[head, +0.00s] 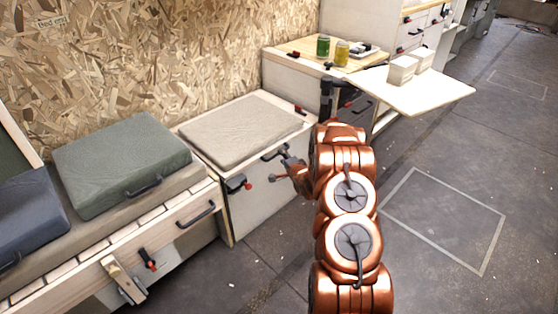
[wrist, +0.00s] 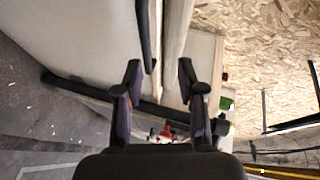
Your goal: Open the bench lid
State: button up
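The bench (head: 250,200) is a pale box against the chipboard wall, with a beige cushioned lid (head: 240,128) that lies flat and closed. A black handle (head: 276,152) is on its upper front edge. My gripper (head: 284,165) is at the front of the bench, close to this handle, partly hidden by my copper arm. In the wrist view my gripper (wrist: 160,78) has its two dark fingers spread apart. A black bar (wrist: 146,35), probably the handle, runs between and beyond the fingertips, nearer the left finger. I cannot tell whether either finger touches it.
A black latch with a red knob (head: 240,184) is on the bench front. A green cushion (head: 124,163) and blue cushion (head: 28,215) are at left. A fold-out board (head: 440,92) with white boxes juts out at right. The floor (head: 400,270) in front is clear.

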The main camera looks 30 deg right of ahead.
jog(key=shift+m+t, duration=0.4)
jog(key=shift+w+d+f+b, duration=0.35)
jog(key=shift+w+f, duration=0.3)
jog(key=shift+w, duration=0.55)
jog(key=shift+w+d+f+b, duration=0.3)
jog(key=shift+w+f, duration=0.3)
jog(key=shift+w, duration=0.6)
jog(key=shift+w+d+f+b, duration=0.35)
jog(key=shift+w+f, duration=0.3)
jog(key=shift+w, duration=0.55)
grip_shut()
